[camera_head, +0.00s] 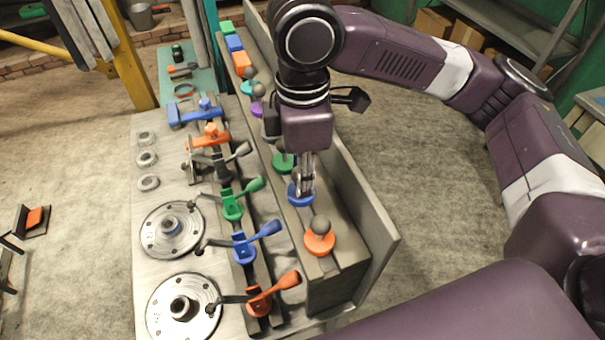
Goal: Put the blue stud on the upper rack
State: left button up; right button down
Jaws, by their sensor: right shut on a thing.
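The blue stud (295,198) shows as a blue round flange at the near part of the long dark raised rack (322,275). My right gripper (306,188) comes down over it from above and is shut on it. The fingers hide the top of the stud. The flange appears to be at the rack's top surface; I cannot tell whether it touches or is slightly above. An orange stud (319,240) with a grey ball top stands nearer on the same rack, and a green stud (283,163) stands just beyond. My left gripper is not in view.
A row of coloured levers, including a blue one (244,247), runs along the bench (150,215) left of the rack. A grey upright panel (365,205) lines the rack's right side. Purple (257,110) and teal (248,88) studs stand farther back. Two flanged discs lie front left.

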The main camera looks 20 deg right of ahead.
jog(key=shift+f, duration=0.8)
jog(key=c, duration=2)
grip_release()
jog(key=shift+r, duration=0.1)
jog(key=shift+r+p, duration=3.7)
jog(key=shift+p, duration=0.75)
jog(key=o, duration=0.6)
